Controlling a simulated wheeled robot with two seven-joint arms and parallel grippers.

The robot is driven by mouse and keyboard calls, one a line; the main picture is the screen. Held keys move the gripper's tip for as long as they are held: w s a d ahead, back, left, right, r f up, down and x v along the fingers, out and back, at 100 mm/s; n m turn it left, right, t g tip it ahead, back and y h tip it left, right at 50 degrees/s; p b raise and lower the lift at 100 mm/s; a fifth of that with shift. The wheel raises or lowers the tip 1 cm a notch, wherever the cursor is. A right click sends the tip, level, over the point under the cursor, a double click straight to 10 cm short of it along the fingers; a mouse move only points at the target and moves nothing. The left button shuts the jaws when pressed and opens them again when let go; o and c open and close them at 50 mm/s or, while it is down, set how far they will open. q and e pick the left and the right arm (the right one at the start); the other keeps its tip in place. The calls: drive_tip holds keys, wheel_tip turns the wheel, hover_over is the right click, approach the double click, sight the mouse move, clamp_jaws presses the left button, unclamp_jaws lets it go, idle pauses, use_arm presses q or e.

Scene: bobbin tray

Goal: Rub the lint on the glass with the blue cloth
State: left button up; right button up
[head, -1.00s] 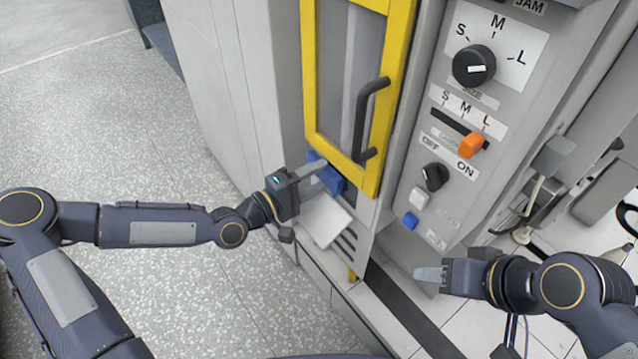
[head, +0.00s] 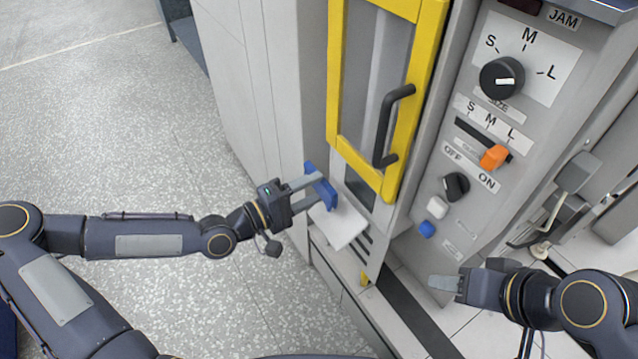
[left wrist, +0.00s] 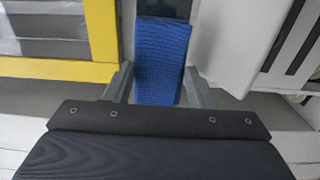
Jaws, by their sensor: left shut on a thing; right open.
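The blue cloth (head: 321,183) is a folded pad held between the fingers of my left gripper (head: 312,190), which is shut on it. It also shows in the left wrist view (left wrist: 162,55), upright between the two fingers. The glass (head: 390,75) is the tall pane in the yellow-framed door. The cloth is beside the frame's lower left corner, below the pane in the head view; I see no contact with the pane. I cannot make out the lint. My right gripper (head: 446,286) is open and empty, low in front of the control panel.
The yellow door frame (head: 333,90) carries a black handle (head: 386,125) on its right side. A pale slanted plate (head: 341,226) lies just below the cloth. The control panel (head: 470,190) with knobs and an orange slider (head: 494,157) stands right. Floor at left is clear.

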use_arm(q)
drive_tip(key=shift+s+a, duration=0.1)
drive_tip(key=shift+v, duration=1.45)
